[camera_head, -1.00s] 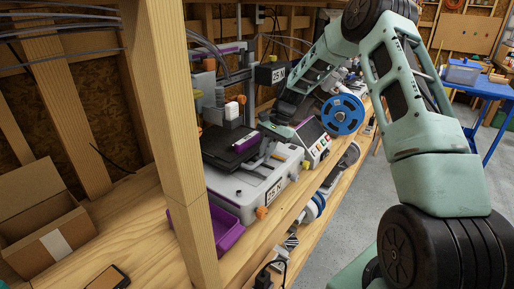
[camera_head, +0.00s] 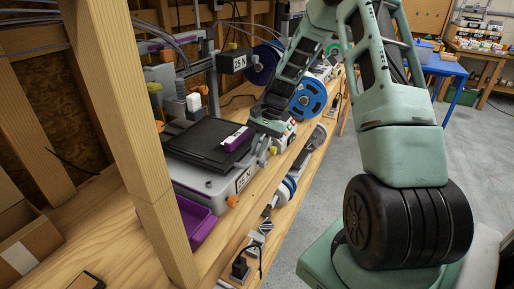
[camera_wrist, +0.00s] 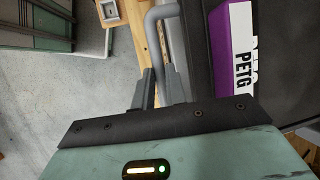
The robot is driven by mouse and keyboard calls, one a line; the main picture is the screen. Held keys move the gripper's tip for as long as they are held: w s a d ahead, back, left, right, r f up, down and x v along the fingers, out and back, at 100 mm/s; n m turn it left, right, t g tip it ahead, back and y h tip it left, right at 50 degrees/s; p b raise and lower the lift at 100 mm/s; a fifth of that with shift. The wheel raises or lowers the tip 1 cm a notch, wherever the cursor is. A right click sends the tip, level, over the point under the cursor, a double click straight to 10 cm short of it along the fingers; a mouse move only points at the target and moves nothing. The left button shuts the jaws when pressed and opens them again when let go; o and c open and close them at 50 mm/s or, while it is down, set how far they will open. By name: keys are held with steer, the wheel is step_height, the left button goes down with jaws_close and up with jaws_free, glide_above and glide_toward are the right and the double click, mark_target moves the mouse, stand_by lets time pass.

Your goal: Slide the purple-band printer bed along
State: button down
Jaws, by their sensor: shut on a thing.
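The printer (camera_head: 213,185) stands on the wooden bench, with a pale base and a purple band (camera_head: 155,45) across its top. Its flat black bed (camera_head: 200,143) lies over the base, close to the base's aisle-side edge. A purple box (camera_head: 236,138) rests on the bed; in the wrist view the box (camera_wrist: 232,30) has a white PETG label. My gripper (camera_head: 263,128) is at the bed's aisle side. In the wrist view my gripper (camera_wrist: 161,80) is shut on the bent grey bed handle (camera_wrist: 154,35), beside the dark bed (camera_wrist: 198,60).
A wooden post (camera_head: 125,130) stands left of the printer. A purple bin (camera_head: 195,220) sits before its base. A blue spool (camera_head: 308,98) and another printer are beyond my gripper. The aisle floor (camera_head: 325,200) at right is open.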

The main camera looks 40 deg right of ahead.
steer(key=c, duration=1.4)
jaws_free()
steer(key=shift+c, duration=0.2)
steer(key=shift+d+r, duration=0.1)
steer(key=b+v, duration=0.2)
steer(key=v, duration=1.5)
steer(key=shift+r, duration=0.15)
steer(key=shift+w, duration=0.1)
steer(key=s+a+f+n+t+h, duration=0.1)
steer(key=s+a+f+n+h, duration=0.2)
steer(key=a, duration=0.4)
steer(key=s+a+f+n, duration=0.3)
steer(key=s+a+n, duration=0.25)
steer(key=a, duration=0.25)
steer(key=s+a+f+n+t+h, duration=0.1)
steer(key=s+a+f+n+h, duration=0.1)
steer(key=s+a+n, duration=0.4)
steer(key=s+a+n+g, duration=0.1)
steer(key=s+a+n, duration=0.2)
steer(key=a, duration=0.7)
steer(key=s+a+r+n+g, duration=0.1)
steer(key=s+a+n, duration=0.2)
steer(key=s+a, duration=0.5)
steer(key=shift+s+a+r+n+y, duration=0.15)
steer(key=shift+a+r+n+y, duration=0.15)
steer(key=shift+a, duration=0.65)
